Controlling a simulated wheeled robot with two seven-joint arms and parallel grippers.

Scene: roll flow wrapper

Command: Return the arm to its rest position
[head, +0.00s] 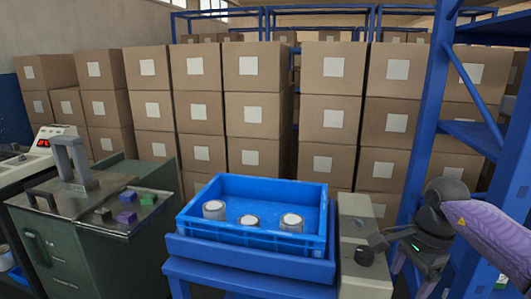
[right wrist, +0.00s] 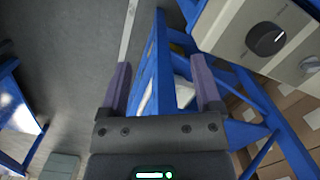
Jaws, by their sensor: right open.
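My right arm (head: 497,236) is at the right edge of the head view, bent beside the blue rack. Its gripper points down, to the right of the grey box with the black knob. In the right wrist view my right gripper (right wrist: 162,90) is open, its two purple fingers wide apart with nothing between them. Below it I see floor and blue frame bars. My left arm and gripper are in neither view.
A blue crate (head: 255,238) holding three pale rolls (head: 249,221) stands on a blue stand. The grey knob box (head: 362,215) stands close to my right gripper, and the blue rack post (head: 425,110) rises behind. A green cabinet (head: 80,250) is left; stacked cartons (head: 255,120) fill the back.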

